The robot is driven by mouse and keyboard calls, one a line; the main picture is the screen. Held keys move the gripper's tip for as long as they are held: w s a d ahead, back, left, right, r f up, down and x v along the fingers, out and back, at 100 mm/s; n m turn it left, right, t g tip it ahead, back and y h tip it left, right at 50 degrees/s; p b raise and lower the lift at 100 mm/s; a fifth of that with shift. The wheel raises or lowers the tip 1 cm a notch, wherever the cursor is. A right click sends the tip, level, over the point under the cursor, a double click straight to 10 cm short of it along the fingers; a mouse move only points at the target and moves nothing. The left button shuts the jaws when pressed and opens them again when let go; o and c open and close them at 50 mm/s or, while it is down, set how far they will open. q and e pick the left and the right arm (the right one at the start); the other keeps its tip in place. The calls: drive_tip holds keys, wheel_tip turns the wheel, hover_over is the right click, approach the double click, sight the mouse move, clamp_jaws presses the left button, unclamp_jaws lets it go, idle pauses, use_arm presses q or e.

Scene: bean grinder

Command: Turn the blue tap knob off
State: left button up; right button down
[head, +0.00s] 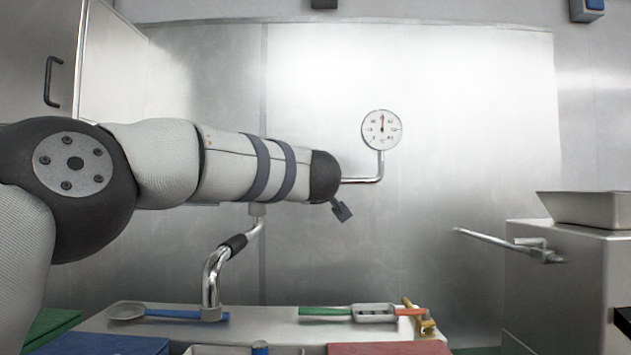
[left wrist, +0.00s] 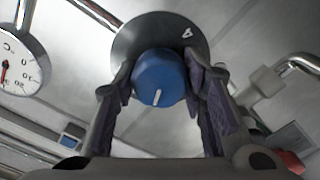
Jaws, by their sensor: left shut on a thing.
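The blue tap knob (left wrist: 160,78) shows in the left wrist view, in front of a round grey plate (left wrist: 140,38) with a white mark on it. A white line on the knob's face points toward the bottom of that picture, slightly left. My left gripper (left wrist: 163,88) has one finger on each side of the knob and is shut on it. In the head view my left arm reaches in from the left and hides the knob; only a dark bit of the left gripper (head: 341,209) shows below the arm's end. My right gripper does not show.
A round gauge (head: 382,130) on a bent pipe stands just right of my left arm's end. A curved steel spout (head: 211,275) rises below the arm. Utensils lie on the counter (head: 265,325). A metal box with a tray (head: 590,208) stands at right.

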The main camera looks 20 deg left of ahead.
use_arm(q)
drive_tip(key=shift+m, duration=2.2)
drive_tip(key=o, duration=1.2)
drive_tip(key=v, duration=1.2)
